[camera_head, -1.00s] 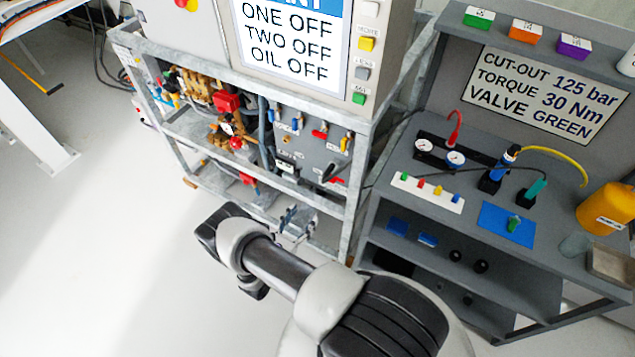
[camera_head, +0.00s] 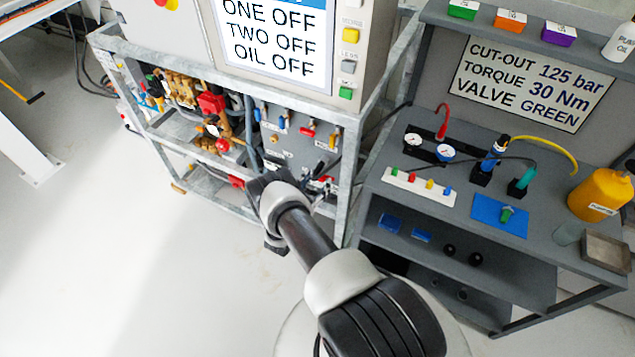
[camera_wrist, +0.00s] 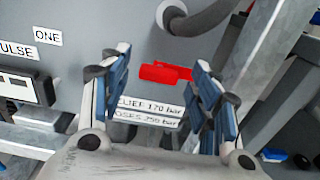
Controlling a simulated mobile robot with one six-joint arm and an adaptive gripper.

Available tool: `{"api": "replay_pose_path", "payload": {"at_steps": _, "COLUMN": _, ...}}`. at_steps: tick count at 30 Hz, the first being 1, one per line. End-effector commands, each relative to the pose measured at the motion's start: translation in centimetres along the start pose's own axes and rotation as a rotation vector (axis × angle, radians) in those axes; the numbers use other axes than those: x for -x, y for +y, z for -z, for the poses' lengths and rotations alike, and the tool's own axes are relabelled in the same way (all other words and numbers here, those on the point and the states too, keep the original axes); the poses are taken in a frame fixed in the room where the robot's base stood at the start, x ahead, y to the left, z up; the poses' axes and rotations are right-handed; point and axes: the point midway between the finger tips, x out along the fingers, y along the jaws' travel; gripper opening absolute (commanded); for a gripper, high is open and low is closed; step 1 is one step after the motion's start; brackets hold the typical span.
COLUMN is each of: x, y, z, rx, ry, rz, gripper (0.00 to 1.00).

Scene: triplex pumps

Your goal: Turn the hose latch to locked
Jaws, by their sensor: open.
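A red latch (camera_wrist: 166,73) lies roughly horizontal on the grey panel in the wrist view, below the dark end of a thick hose (camera_wrist: 198,18). I take it for the hose latch; its lock marks cannot be read. My gripper (camera_wrist: 155,75) is open, its two blue-padded fingers on either side of the latch in the picture. No contact shows, and the remaining gap in depth cannot be told. In the head view, my arm's end is at the lower part of the grey pump panel (camera_head: 296,148), and it partly hides the latch area.
A label plate (camera_wrist: 150,110) reading 170 bar and 250 bar sits below the latch. A metal frame post (camera_wrist: 268,90) stands close on the right. The workbench (camera_head: 455,190) with gauges and bottles stands to the right.

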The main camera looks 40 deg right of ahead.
Motion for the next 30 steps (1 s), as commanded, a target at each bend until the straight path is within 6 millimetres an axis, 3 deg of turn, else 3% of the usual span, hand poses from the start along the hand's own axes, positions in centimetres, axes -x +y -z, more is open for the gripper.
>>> {"api": "replay_pose_path", "payload": {"at_steps": 4, "x": -0.94, "y": -0.03, "z": 0.01, "rx": 0.000, "ry": 0.000, "rz": 0.000, "gripper": 0.57}}
{"api": "replay_pose_path", "payload": {"at_steps": 13, "x": -1.09, "y": 0.00, "z": -0.05, "rx": 0.000, "ry": 0.000, "rz": 0.000, "gripper": 0.56}}
{"api": "replay_pose_path", "payload": {"at_steps": 30, "x": -1.06, "y": -0.01, "z": -0.03, "rx": 0.000, "ry": 0.000, "rz": 0.000, "gripper": 0.18}}
